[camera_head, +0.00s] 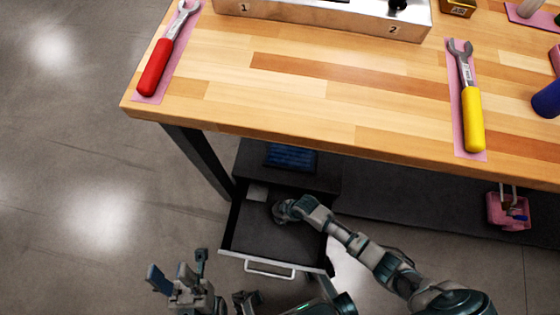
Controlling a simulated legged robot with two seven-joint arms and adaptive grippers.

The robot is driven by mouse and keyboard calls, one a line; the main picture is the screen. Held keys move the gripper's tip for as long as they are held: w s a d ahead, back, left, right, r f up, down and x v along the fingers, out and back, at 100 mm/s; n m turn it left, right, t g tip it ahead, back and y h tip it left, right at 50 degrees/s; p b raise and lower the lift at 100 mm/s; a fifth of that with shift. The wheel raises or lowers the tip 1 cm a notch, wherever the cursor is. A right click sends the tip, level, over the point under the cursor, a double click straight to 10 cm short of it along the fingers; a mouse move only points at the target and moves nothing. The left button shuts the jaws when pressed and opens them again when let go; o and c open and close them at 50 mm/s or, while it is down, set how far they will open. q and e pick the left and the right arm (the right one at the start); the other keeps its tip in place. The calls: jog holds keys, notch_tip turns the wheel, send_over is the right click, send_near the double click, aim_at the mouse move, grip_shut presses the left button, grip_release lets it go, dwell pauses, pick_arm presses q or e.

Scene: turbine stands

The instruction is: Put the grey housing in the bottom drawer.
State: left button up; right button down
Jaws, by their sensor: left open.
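An open drawer (246,238) with a light handle on its front juts out below the workbench. My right arm comes in from the lower right. Its end, with my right gripper (283,211), is over or inside the drawer; its fingers are too dark and small to read. I cannot make out the grey housing for certain; it may be hidden by the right gripper. A small pale flat patch (257,193) shows at the drawer's back left. My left gripper (177,275) is open and apparently empty at the bottom left, left of and in front of the drawer.
The wooden workbench (330,95) overhangs the drawer. On it lie a red-handled wrench (158,62), a yellow-handled wrench (472,115) and a numbered metal stand (320,16). A blue item (290,157) sits behind the drawer; a pink bin (507,212) is right. Left floor is clear.

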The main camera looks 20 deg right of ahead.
dwell(0.3)
jog(key=shift+f, duration=0.4)
jog(key=shift+c, duration=1.2)
grip_release()
jog(key=shift+o, duration=0.9)
jog(key=shift+f, duration=0.1)
